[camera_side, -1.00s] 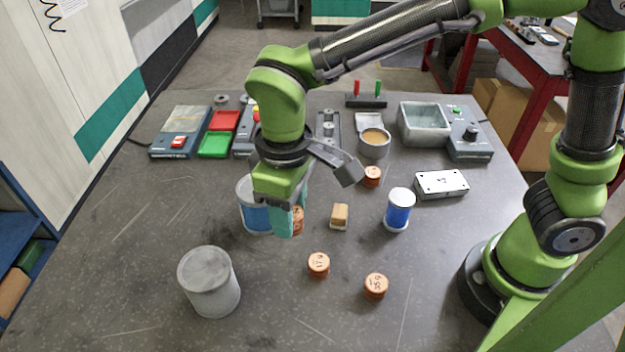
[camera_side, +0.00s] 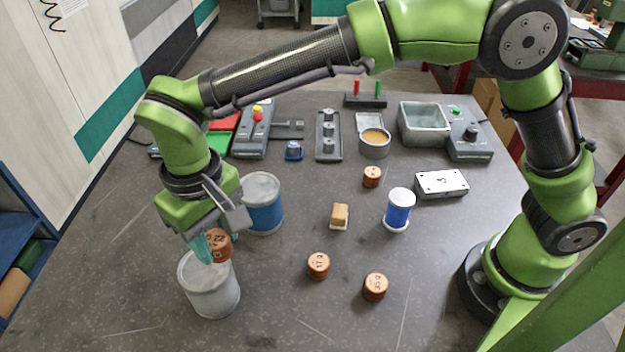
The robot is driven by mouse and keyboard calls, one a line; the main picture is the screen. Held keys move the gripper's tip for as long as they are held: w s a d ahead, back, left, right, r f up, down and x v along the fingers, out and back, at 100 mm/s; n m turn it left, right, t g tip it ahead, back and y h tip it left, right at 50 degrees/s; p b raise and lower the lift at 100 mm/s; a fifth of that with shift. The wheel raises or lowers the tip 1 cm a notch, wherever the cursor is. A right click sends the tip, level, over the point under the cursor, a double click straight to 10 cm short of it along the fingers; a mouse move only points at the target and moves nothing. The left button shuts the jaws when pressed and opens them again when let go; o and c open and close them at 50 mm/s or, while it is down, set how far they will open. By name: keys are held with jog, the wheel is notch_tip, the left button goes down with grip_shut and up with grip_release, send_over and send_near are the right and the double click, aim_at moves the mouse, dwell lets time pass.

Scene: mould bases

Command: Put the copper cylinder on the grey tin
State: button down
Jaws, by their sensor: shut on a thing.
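My gripper (camera_side: 212,248) is shut on a copper cylinder (camera_side: 218,243) with dark markings on it. The grey tin (camera_side: 208,290) stands upright at the front left of the table. The held cylinder is over the tin's back right part in the picture; I cannot tell whether it touches the tin's top. My fingers and the cylinder hide part of the tin's top.
A blue tin with a grey lid (camera_side: 264,205) stands close behind my gripper. Other copper cylinders stand on the table (camera_side: 318,266), (camera_side: 375,287), (camera_side: 372,177). A blue-and-white cylinder (camera_side: 398,208) and a wooden block (camera_side: 340,215) are to the right.

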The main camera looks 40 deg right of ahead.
aim_at(203, 267)
jog(key=shift+w+a+f, duration=0.15)
jog(key=shift+w+a, duration=1)
jog(key=shift+a, duration=0.15)
jog(key=shift+f, duration=1.75)
jog(key=shift+f, duration=0.15)
jog(key=c, duration=0.6)
grip_release()
